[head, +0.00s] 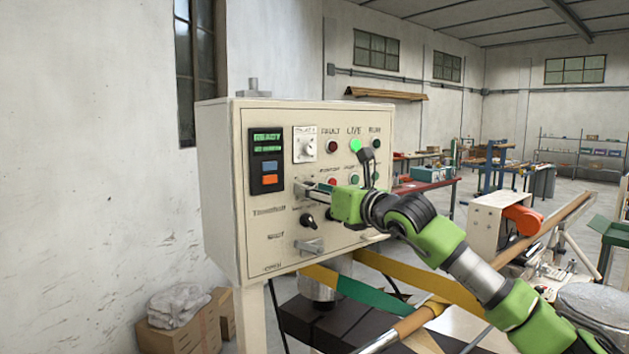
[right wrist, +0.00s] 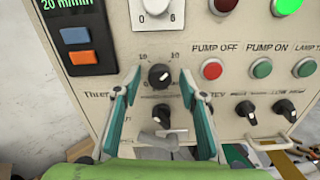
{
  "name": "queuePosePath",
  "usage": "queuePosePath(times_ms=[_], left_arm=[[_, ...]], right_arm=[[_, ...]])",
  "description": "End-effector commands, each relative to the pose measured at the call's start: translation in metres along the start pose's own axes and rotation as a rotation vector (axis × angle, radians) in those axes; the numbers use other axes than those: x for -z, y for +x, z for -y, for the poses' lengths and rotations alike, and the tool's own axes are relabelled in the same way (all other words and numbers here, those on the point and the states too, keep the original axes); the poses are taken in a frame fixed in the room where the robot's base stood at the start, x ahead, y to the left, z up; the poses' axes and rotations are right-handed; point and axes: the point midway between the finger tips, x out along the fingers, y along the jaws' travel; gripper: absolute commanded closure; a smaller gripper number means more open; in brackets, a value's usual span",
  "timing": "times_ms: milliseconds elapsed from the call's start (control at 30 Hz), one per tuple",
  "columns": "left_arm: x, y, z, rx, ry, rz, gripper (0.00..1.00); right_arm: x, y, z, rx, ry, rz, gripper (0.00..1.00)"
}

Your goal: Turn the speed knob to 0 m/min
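The cream control panel (head: 280,255) carries a display (head: 267,150), which reads 20 m/min in the right wrist view (right wrist: 68,8). A round black knob (right wrist: 159,76) with scale marks of 10 on either side sits below a white plate with a pale dial (right wrist: 155,8). I cannot fully read its label or its pointer. My right gripper (right wrist: 160,78) is open, with one finger on each side of this knob and a visible gap to it. In the head view the right gripper (head: 315,189) is at the panel and hides that knob. My left gripper is not in view.
Another black knob (head: 307,220) and a grey lever handle (head: 310,246) are just below. Red and green pump buttons (right wrist: 212,69) and several small black knobs (right wrist: 246,109) lie to the right. Cardboard boxes (head: 178,325) stand on the floor at lower left.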

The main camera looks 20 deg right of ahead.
Motion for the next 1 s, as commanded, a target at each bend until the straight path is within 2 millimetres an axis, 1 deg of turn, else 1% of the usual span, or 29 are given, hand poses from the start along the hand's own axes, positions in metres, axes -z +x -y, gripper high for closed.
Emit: queuePosePath(times_ms=[100,333,367,400,467,500,767,1000], left_arm=[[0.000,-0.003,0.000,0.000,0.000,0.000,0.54],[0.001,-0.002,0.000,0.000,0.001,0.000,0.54],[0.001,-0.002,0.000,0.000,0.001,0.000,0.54],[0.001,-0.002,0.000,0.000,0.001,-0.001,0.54],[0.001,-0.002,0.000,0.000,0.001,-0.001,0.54],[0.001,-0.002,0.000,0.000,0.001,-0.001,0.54],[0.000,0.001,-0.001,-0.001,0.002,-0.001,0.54],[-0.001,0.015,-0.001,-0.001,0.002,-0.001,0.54]], right_arm=[[0.001,0.004,0.000,0.001,-0.001,-0.001,0.62],[0.001,0.004,0.000,0.000,-0.001,-0.001,0.62],[0.001,0.004,0.000,0.000,-0.001,-0.001,0.69],[0.001,0.004,0.000,0.000,-0.001,-0.001,0.80],[0.001,0.004,0.000,0.000,-0.001,-0.001,0.95],[0.001,0.004,0.000,0.000,-0.001,-0.001,1.00],[0.002,0.004,0.000,0.000,-0.012,0.000,1.00],[0.004,0.004,0.000,0.000,-0.101,0.002,1.00]])
